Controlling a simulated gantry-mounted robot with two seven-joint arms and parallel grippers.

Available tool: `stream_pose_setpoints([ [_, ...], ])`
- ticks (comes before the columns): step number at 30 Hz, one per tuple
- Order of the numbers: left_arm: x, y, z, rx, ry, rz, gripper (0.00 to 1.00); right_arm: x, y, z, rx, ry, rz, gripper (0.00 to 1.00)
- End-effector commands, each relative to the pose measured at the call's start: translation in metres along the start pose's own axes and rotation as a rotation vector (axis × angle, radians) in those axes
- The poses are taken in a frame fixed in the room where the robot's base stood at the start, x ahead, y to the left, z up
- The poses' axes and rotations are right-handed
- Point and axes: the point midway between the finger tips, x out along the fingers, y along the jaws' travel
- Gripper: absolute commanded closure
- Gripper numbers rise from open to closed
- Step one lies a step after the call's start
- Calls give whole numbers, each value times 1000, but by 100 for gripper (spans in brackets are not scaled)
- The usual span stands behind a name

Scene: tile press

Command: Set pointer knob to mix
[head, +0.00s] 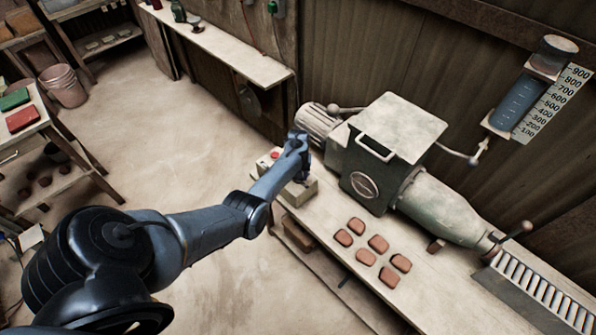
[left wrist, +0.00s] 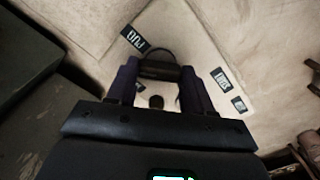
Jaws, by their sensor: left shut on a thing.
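In the head view my left arm reaches to a pale control box (head: 305,190) on the bench, with a red button (head: 275,154) on it. My left gripper (head: 300,147) is at the top of this box and hides most of its face. In the left wrist view the dark pointer knob (left wrist: 158,68) is between the two fingers, and the gripper is shut on it. Small black labels lie around the knob: one (left wrist: 133,38) seems to read PUG, and two others (left wrist: 221,79) (left wrist: 239,104) are too blurred to read surely. I cannot tell which label the knob points to.
A green-grey press machine (head: 400,130) with a motor stands right behind the box. Several reddish tiles (head: 378,243) lie on the bench in front of it. A slatted rack (head: 545,300) and a blue measuring tube (head: 518,100) are at the right.

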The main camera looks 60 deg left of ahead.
Motion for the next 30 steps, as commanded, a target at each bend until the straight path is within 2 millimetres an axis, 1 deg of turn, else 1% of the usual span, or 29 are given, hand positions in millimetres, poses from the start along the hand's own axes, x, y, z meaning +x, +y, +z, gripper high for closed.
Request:
stream_pose_setpoints([
  [1,-2,0,0,-46,-1,1,79,-4,0,-1,-1,0,1,57],
  [6,-1,1,0,-207,-1,1,79,-8,1,-3,-1,0,1,57],
  [18,0,1,0,-582,0,1,79,-12,0,-4,4,0,-3,57],
  [24,1,1,0,-740,0,1,79,-11,-1,-4,7,1,-6,57],
  [30,1,0,0,-852,0,0,79,-10,-2,-4,8,1,-7,57],
])
